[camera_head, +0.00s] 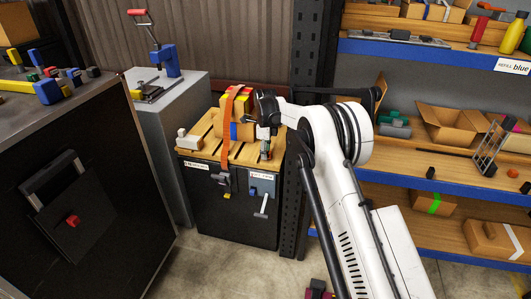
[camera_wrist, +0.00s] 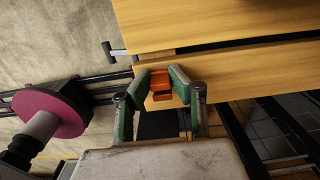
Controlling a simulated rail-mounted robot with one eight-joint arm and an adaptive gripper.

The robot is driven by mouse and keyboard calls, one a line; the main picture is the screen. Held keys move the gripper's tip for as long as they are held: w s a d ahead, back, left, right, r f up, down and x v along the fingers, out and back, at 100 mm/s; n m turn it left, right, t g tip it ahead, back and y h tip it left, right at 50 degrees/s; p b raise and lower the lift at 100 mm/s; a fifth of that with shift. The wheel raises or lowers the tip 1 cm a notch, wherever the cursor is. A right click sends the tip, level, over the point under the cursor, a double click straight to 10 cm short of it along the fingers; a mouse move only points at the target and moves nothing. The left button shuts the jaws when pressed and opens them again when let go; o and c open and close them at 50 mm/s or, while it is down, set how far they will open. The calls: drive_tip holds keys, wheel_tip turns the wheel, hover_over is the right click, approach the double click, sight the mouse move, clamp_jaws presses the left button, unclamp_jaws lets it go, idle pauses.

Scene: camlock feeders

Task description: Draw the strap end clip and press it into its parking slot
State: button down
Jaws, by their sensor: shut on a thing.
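An orange strap (camera_head: 228,120) runs over the stacked yellow and cardboard boxes (camera_head: 240,112) and down the front of the slatted wooden top. A dark buckle (camera_head: 222,180) sits below it on the cabinet front. My gripper (camera_head: 265,150) is at the right end of the wooden top. In the wrist view my gripper (camera_wrist: 160,87) is shut on a small orange piece (camera_wrist: 160,80), apparently the strap end clip, beside a wooden slat (camera_wrist: 220,75). I cannot tell which feature is the parking slot. My arm hides part of the scene to the right.
The wooden top (camera_head: 205,145) sits on a dark cabinet (camera_head: 235,220) with a blue-grey panel and lever (camera_head: 262,190). A maroon disc (camera_wrist: 52,108) shows left in the wrist view. Shelving (camera_head: 440,190) stands at the right.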

drive_tip(key=shift+f, duration=0.2)
drive_tip(key=c, duration=1.5)
unclamp_jaws()
drive_tip(key=shift+r, duration=0.1)
wheel_tip(320, 180, up, 16)
drive_tip(key=shift+f+p, duration=0.1)
drive_tip(key=shift+p, duration=1.15)
